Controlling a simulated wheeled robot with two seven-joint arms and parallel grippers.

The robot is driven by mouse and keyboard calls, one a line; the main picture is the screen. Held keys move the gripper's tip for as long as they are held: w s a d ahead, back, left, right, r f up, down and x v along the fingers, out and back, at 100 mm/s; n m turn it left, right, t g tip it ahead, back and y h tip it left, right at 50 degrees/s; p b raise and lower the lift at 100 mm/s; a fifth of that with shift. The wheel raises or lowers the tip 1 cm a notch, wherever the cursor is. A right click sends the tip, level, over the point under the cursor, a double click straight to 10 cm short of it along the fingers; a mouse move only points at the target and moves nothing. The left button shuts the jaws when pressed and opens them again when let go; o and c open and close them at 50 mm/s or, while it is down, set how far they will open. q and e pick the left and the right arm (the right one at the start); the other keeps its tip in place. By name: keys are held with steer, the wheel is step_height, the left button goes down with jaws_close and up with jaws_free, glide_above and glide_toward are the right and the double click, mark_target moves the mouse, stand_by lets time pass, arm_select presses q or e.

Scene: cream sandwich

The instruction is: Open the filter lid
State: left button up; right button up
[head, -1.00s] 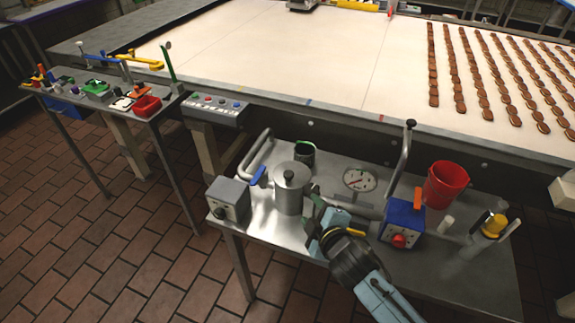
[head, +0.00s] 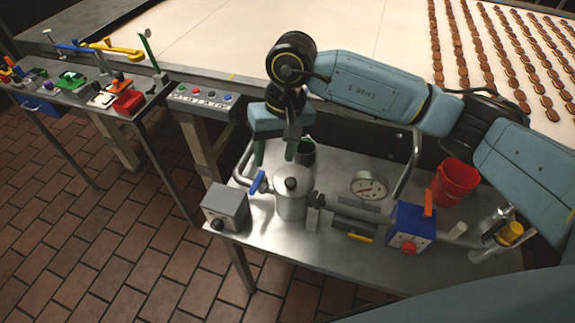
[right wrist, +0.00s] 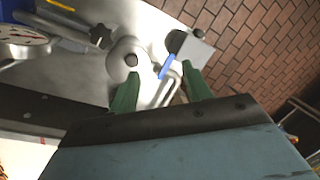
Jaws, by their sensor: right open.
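The filter is a silver canister (head: 291,207) standing on the metal bench. Its round lid (head: 284,178) with a black knob (head: 291,184) sits on top, looking closed; the lid (right wrist: 125,50) also shows in the right wrist view. My right gripper (head: 275,155) is above and behind the filter, pointing down, its two green fingers apart and empty. In the right wrist view the fingers (right wrist: 160,72) are spread, with one tip close to the knob in the picture; whether it touches is unclear. My left gripper is not in view.
A blue-handled pipe valve (head: 257,183) and a grey box (head: 225,207) stand left of the filter. A gauge (head: 369,187), blue box (head: 411,227) and red bucket (head: 455,182) are to the right.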

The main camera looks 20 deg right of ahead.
mark_target(291, 182)
steer(key=w+d+n+h, duration=0.1)
steer(key=w+d+h, duration=0.1)
steer(key=d, duration=0.2)
steer(key=shift+t, duration=0.3)
step_height(291, 182, down, 12)
steer(key=shift+s+a+f+p, duration=0.1)
steer(key=shift+a+p, duration=0.05)
steer(key=shift+p, duration=0.85)
jaws_close()
